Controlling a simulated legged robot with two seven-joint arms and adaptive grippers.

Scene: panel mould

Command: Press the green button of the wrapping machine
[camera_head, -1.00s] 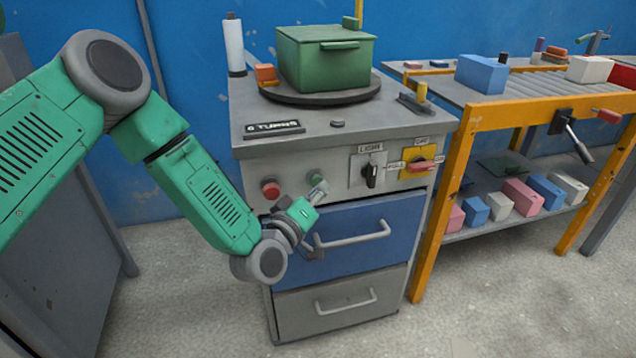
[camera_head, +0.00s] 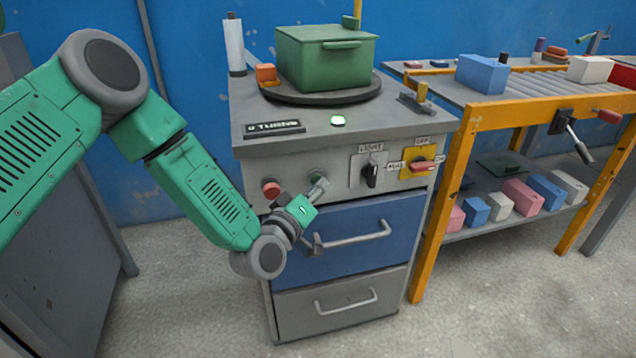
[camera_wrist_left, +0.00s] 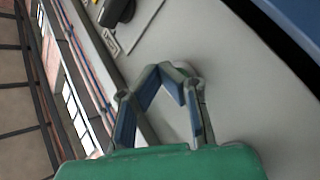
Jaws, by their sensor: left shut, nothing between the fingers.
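The wrapping machine (camera_head: 250,135) is a grey cabinet with a turntable on top. Its green button (camera_head: 315,176) is on the front panel, right of a red button (camera_head: 271,188). My left gripper (camera_head: 319,186) is shut and empty, with its fingertips at the green button and partly covering it. I cannot tell whether they touch it. A small lamp (camera_head: 338,120) on the machine top glows pale green. In the left wrist view the fingers (camera_wrist_left: 168,75) are near the grey panel, and the green button is not seen. My right gripper is not in view.
A green lidded box (camera_head: 325,60) stands on the turntable (camera_head: 320,95). A black knob (camera_head: 371,175) and a red-handled switch on yellow (camera_head: 420,165) are right of the buttons. Below is a blue drawer (camera_head: 390,215) with a handle. An orange-framed bench (camera_head: 455,170) stands at right.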

